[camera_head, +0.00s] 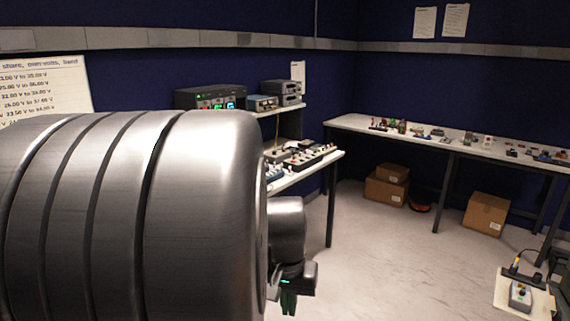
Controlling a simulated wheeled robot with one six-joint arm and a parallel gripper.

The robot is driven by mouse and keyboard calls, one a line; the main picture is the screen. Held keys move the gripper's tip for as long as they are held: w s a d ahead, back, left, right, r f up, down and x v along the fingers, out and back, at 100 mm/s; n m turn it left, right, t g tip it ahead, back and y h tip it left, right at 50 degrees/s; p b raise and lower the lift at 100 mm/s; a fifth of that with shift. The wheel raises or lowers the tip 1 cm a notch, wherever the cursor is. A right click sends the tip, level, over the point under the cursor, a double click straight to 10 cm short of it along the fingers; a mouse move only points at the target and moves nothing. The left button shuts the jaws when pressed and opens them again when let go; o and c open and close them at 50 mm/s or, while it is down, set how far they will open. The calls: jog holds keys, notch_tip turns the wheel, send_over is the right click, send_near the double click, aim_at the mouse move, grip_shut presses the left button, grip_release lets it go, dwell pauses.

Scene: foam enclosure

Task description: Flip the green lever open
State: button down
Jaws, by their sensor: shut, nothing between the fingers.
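No green lever can be made out for certain; the devices are small and partly hidden by my arm. Several small boxes with switches and knobs (303,157) stand on the near workbench (318,167) in the middle of the picture. My gripper (289,302) shows small below my wrist, in front of and below this bench. Its dark green fingers point down, together and empty, apart from everything on the bench. My large metal arm link covers the left half of the view.
A shelf (290,109) with instruments (283,93) stands behind the near bench. A long table (400,127) with small parts runs along the back right. Cardboard boxes (385,190) lie beneath it. A small device (520,296) sits at lower right. The middle floor is clear.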

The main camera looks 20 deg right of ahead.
jog(key=w+d+r+m+b, duration=0.1)
jog(key=w+d+r+m, duration=0.1)
jog(key=d, duration=0.5)
jog(key=w+d+r+m+h+b, duration=0.1)
jog(key=w+d+r+m+b, duration=0.1)
jog(key=w+d+m, duration=0.2)
jog(key=w+d+r+m+b, duration=0.2)
jog(key=w+d, duration=0.5)
jog(key=d, duration=0.4)
jog(key=shift+w+d+r+m+h, duration=0.15)
jog(key=shift+w+r+m+h, duration=0.2)
jog(key=shift+m, duration=0.45)
jog(key=shift+s, duration=0.1)
